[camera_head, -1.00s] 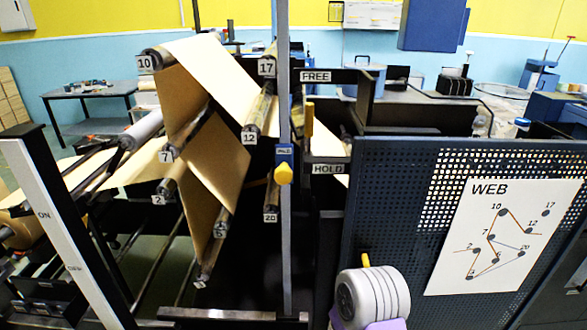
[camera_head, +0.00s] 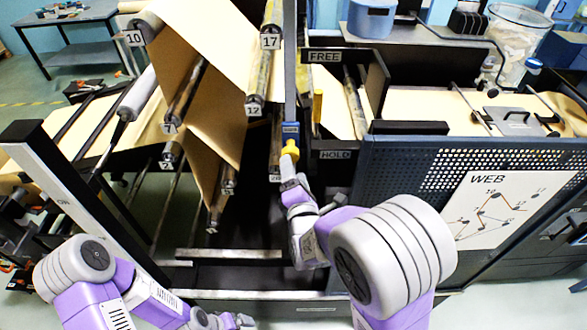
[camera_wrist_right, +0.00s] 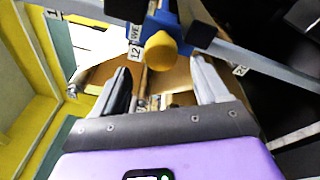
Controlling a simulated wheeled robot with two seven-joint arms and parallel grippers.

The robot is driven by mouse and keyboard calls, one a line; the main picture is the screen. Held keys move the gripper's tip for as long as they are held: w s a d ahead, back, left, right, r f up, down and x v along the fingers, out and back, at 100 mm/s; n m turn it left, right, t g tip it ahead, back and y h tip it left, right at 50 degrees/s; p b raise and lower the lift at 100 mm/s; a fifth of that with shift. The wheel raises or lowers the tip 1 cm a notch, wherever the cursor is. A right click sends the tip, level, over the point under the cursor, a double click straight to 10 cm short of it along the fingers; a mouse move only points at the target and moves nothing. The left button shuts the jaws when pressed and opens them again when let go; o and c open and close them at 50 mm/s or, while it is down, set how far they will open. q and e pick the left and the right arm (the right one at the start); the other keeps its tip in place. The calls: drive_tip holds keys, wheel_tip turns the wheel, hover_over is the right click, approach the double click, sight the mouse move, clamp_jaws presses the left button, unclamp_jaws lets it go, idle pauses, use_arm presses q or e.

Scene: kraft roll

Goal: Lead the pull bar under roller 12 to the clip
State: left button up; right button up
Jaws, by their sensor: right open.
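Brown kraft paper (camera_head: 215,35) comes over roller 10 (camera_head: 146,27) and slopes down toward roller 12 (camera_head: 254,104). My right gripper (camera_head: 290,176) is just below a yellow knob (camera_head: 291,150) on a blue block on the grey upright post. In the right wrist view, the open fingers (camera_wrist_right: 163,82) are either side of the line to the knob (camera_wrist_right: 160,50), with nothing held between them. My left arm is low at the left; its gripper (camera_head: 228,322) is at the bottom edge, its jaws unclear. I cannot pick out the pull bar or clip for certain.
Signs FREE (camera_head: 325,56) and HOLD (camera_head: 335,154) are right of the post. A perforated panel (camera_head: 400,170) with a WEB diagram (camera_head: 510,200) stands at right. Behind it, a bench carries paper and a black-handled plate (camera_head: 506,117). Roller 17 (camera_head: 270,38) is above roller 12.

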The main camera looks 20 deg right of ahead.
drive_tip(key=shift+w+d+f+b, duration=0.15)
drive_tip(key=shift+w+b, duration=0.15)
drive_tip(key=shift+w, duration=0.8)
drive_tip(key=shift+w+d+r+b, duration=0.1)
drive_tip(key=shift+w+b, duration=0.25)
drive_tip(key=shift+w, duration=0.75)
drive_tip(key=shift+w+d+f+b, duration=0.15)
drive_tip(key=shift+w+b, duration=0.15)
drive_tip(key=shift+w, duration=0.8)
drive_tip(key=shift+r, duration=0.15)
